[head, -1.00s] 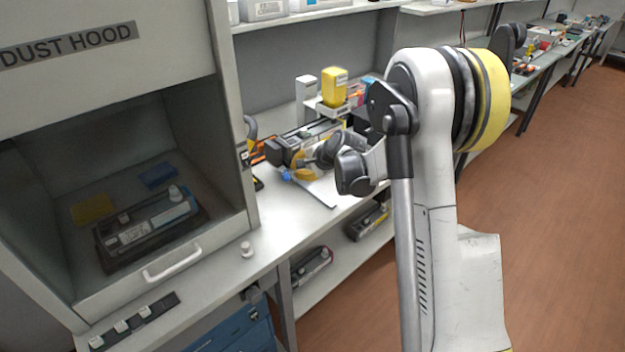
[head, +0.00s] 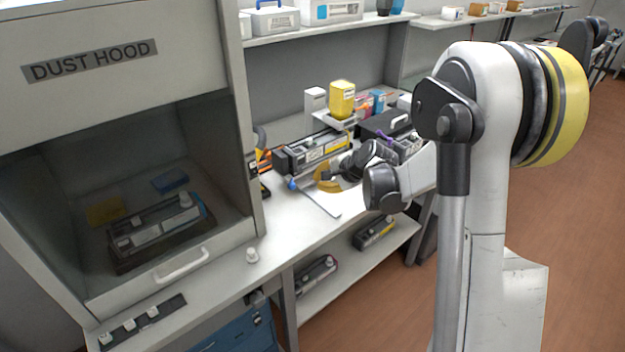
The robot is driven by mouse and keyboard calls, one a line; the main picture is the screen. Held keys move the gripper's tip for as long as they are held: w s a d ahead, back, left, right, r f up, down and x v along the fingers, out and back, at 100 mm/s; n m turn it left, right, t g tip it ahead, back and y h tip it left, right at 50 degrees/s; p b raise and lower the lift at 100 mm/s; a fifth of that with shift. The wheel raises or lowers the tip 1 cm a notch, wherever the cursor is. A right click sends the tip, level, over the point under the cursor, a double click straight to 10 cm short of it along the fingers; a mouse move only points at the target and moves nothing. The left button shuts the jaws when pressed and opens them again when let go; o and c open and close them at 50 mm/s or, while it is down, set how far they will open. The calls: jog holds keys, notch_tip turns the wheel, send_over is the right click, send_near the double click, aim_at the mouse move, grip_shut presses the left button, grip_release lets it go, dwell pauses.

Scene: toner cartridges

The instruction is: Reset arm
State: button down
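My arm rises at the right of the head view, and its wrist reaches left over the bench. My gripper (head: 338,174) is small and dark, above the worktop near a yellow round item (head: 326,178). Its fingers are too small and partly covered to show whether they are open or shut. A long black toner cartridge (head: 312,152) lies on the bench behind the gripper and looks apart from it. Another cartridge (head: 160,226) sits in a dark tray inside the dust hood.
A yellow bottle (head: 342,98) stands on a white device. A black case (head: 385,124) is behind my wrist. Cartridges (head: 316,274) lie on the lower shelf. The front worktop (head: 290,235) is mostly clear.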

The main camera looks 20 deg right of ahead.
jog(key=p+v, duration=0.1)
jog(key=v, duration=0.3)
jog(key=shift+s+r, duration=0.1)
jog(key=s+a+r+n+g+h, duration=0.1)
jog(key=s+a+r+n, duration=0.3)
jog(key=s, duration=0.3)
jog(key=s+a+r+n, duration=0.3)
jog(key=s+a+r, duration=0.15)
jog(key=s, duration=0.25)
jog(key=s+a+n+h, duration=0.1)
jog(key=s+n, duration=0.6)
jog(key=s, duration=0.9)
jog(key=shift+s+a+r+g+h, duration=0.25)
jog(key=shift+s+g+h, duration=0.1)
jog(key=shift+h, duration=0.25)
